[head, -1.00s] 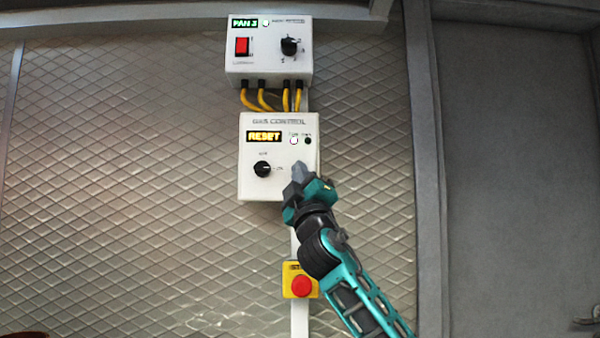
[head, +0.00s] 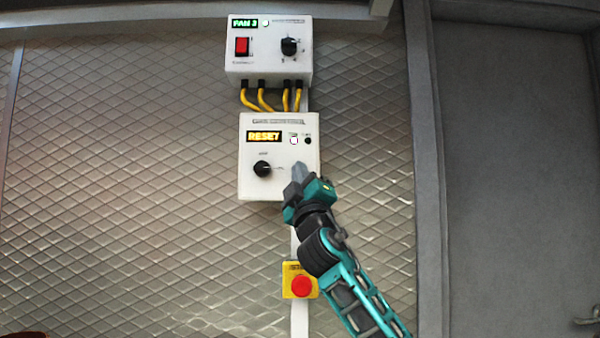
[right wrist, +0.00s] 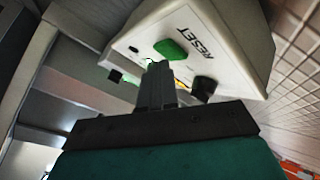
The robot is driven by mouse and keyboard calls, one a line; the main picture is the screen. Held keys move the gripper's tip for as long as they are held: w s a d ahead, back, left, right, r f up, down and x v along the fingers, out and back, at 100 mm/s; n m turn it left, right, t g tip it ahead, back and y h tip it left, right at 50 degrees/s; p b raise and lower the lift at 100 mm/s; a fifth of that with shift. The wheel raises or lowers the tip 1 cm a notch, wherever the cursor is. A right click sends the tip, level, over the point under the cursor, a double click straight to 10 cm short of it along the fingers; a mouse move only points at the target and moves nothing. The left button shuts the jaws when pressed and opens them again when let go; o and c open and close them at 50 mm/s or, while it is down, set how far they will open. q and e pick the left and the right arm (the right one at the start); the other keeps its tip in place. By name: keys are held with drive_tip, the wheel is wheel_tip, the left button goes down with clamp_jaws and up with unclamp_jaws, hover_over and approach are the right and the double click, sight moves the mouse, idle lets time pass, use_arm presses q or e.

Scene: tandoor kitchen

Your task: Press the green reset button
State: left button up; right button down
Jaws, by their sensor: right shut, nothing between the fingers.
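The white gas control box (head: 250,190) hangs on the wall in the head view, with a lit yellow RESET display (head: 264,137) and a black knob (head: 262,169). The green button (right wrist: 171,49) shows in the right wrist view beside a printed RESET label. In the head view it cannot be made out; my right gripper covers that part of the box. My right gripper (head: 299,170) is shut and empty, its tips at the lower right of the box front. In the right wrist view its fingertips (right wrist: 158,70) are close to the green button; contact cannot be told.
Above is another white box (head: 268,66) with a red switch (head: 242,46) and a knob, joined by yellow cables (head: 266,98). Below is a yellow box with a red stop button (head: 301,286). A grey door (head: 515,170) stands at the right.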

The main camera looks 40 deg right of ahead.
drive_tip(key=shift+w+d, duration=0.3)
drive_tip(key=shift+w, duration=0.05)
idle(0.8)
drive_tip(key=shift+s+a, duration=0.55)
drive_tip(key=shift+s, duration=0.1)
drive_tip(key=shift+s+a, duration=1.6)
drive_tip(key=shift+s, duration=0.3)
